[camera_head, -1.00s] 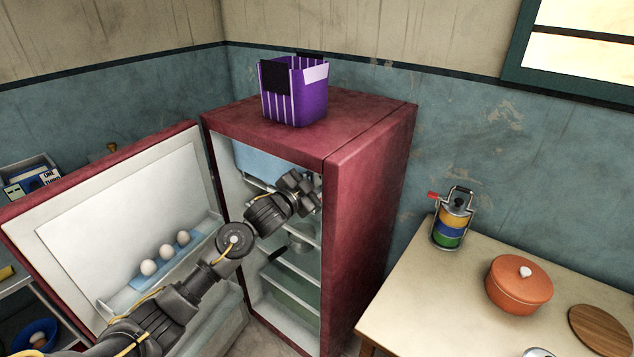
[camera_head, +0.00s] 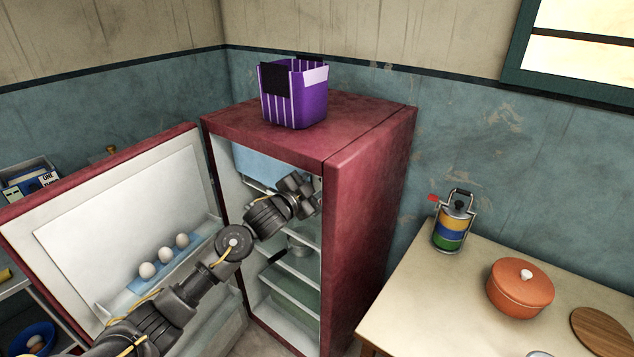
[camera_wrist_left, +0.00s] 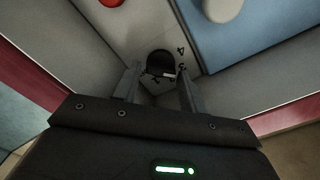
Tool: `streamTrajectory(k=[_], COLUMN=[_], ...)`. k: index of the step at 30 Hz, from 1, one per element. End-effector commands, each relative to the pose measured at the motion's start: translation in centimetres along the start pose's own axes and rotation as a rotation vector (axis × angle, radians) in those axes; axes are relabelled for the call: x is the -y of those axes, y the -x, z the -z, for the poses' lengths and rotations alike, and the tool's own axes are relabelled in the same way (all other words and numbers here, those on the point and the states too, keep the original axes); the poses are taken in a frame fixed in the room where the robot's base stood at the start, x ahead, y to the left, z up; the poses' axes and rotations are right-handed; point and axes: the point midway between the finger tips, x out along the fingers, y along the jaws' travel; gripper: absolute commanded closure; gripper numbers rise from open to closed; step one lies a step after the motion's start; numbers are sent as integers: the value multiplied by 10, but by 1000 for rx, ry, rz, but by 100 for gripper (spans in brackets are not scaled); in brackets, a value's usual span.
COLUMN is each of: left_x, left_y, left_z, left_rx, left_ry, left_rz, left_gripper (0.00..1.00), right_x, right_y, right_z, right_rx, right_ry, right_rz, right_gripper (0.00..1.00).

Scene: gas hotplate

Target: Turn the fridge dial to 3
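The fridge (camera_head: 365,220) stands with its door (camera_head: 120,220) wide open to the left. The black round dial (camera_wrist_left: 160,60) shows in the left wrist view, with a white mark on its lower right edge and small dark numerals around it. A 4 and a 3 are at its right; the exact setting is hard to read. My left gripper (camera_wrist_left: 160,80) is open, its two fingers either side of the dial in this view; I cannot tell whether they touch it. In the head view my left arm reaches into the upper fridge, where the fridge's side wall hides the fingertips. My right gripper is out of view.
A purple basket (camera_head: 300,98) stands on the fridge. Several eggs (camera_head: 165,255) sit on the door shelf.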

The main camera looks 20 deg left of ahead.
Motion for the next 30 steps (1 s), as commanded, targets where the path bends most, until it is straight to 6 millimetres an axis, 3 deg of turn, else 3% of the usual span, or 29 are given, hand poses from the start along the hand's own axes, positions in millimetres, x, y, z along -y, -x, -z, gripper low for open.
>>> streamTrajectory(k=[7, 21, 30], left_x=[-1, -1, 0], left_y=[8, 92, 109], left_z=[-2, -2, 0], left_rx=[1, 1, 0], left_ry=[-1, -2, 0], left_rz=[0, 0, 0], left_gripper=[58, 58, 58], right_x=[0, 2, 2], right_y=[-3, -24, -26], right_z=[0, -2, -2], right_rx=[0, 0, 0], right_ry=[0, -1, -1], right_rz=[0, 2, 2], right_gripper=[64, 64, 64])
